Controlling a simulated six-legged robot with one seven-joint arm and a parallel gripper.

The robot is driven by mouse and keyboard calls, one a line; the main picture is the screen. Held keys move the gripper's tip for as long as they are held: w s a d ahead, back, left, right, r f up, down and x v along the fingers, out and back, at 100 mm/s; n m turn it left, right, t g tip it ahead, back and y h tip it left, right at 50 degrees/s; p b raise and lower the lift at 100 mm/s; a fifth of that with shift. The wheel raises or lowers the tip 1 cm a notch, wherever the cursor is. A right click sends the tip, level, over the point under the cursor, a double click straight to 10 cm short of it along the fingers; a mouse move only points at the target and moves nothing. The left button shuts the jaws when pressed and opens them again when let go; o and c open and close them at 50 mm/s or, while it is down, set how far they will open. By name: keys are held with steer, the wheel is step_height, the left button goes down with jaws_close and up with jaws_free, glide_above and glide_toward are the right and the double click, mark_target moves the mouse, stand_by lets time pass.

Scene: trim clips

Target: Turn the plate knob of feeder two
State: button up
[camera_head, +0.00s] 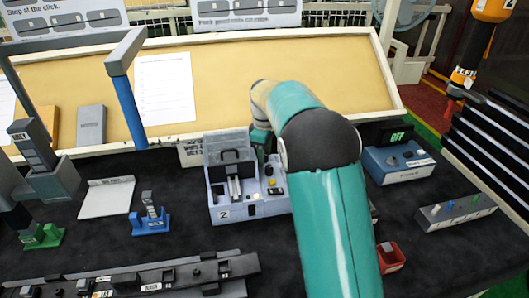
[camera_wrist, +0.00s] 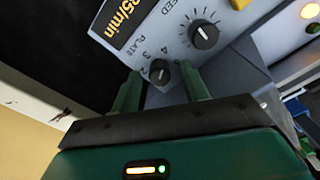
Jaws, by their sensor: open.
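Feeder two (camera_head: 222,200) is a grey unit marked "2" on the dark bench in the head view. In the wrist view its panel shows the small black plate knob (camera_wrist: 160,71), beside the label PLATE and the numbers 2, 3 and 4. My gripper (camera_wrist: 161,77) is open, with one green finger on each side of the plate knob. I cannot tell whether either finger touches it. In the head view my arm hides part of the feeder, and only a bit of my gripper (camera_head: 260,138) shows behind it.
A larger speed knob (camera_wrist: 203,35) and a yellow rate display (camera_wrist: 120,22) sit close to the plate knob. A blue unit with an "OFF" display (camera_head: 397,137) and a red bin (camera_head: 390,257) stand to the right of my arm. A sloped tan board (camera_head: 215,85) rises behind.

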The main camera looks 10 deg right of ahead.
jaws_close()
steer(key=shift+m, duration=0.3)
steer(key=m, duration=1.1)
stand_by(0.4)
steer(key=shift+m, duration=0.3)
